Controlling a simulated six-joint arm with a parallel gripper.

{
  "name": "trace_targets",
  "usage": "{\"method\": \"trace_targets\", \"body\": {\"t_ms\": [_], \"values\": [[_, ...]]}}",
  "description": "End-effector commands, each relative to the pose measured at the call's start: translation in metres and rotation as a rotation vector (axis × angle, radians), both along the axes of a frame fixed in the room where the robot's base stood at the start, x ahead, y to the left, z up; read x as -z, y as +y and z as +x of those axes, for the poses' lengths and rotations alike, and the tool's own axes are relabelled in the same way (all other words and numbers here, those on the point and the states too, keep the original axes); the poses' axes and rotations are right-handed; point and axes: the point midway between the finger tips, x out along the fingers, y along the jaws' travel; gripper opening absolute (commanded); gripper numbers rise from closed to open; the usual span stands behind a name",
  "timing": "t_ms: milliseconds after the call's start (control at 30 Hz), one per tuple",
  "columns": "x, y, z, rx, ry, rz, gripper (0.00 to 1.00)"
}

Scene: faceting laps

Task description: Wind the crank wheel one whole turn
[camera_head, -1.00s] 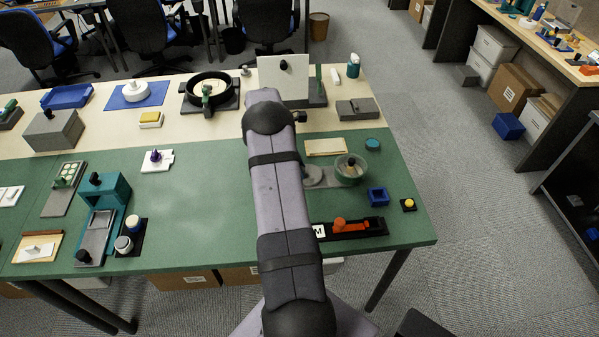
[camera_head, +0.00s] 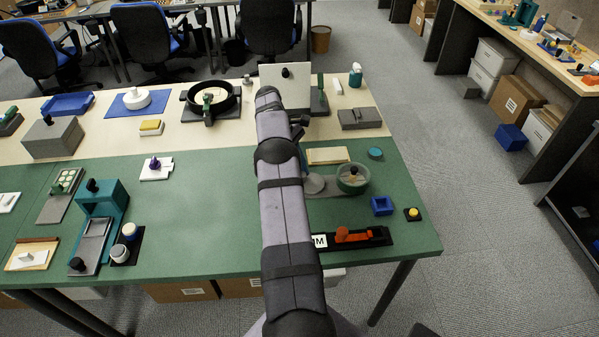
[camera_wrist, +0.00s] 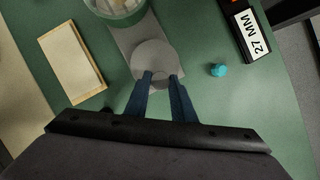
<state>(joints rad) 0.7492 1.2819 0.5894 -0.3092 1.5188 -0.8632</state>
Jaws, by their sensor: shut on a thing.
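A flat grey disc, which I take for the crank wheel (camera_head: 314,184), sits on a grey base plate beside a green-rimmed round bowl (camera_head: 353,180). The disc also shows in the wrist view (camera_wrist: 150,56). There my gripper (camera_wrist: 162,79) has its two blue fingers close together at the disc's lower edge, shut on a small round grey knob. The fingers partly cover the knob.
A tan board (camera_head: 328,155) lies behind the disc. A black tray with an orange part (camera_head: 357,236) and a "27 MM" label (camera_wrist: 253,32) is on the near side. A small teal piece (camera_wrist: 218,70) lies right of the knob in the wrist view.

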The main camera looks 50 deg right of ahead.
Motion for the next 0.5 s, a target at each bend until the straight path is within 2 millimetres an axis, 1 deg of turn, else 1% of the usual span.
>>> {"method": "trace_targets", "body": {"t_ms": [333, 367, 400, 500], "values": [[0.0, 0.0003, -0.0007, 0.002, 0.002, 0.002, 0.0], [0.0, 0.0002, -0.0007, 0.002, 0.002, 0.001, 0.3], [0.0001, 0.0002, -0.0006, 0.002, 0.002, 0.001, 0.39], [0.0001, 0.0001, -0.0005, 0.002, 0.001, 0.001, 0.39]]}}
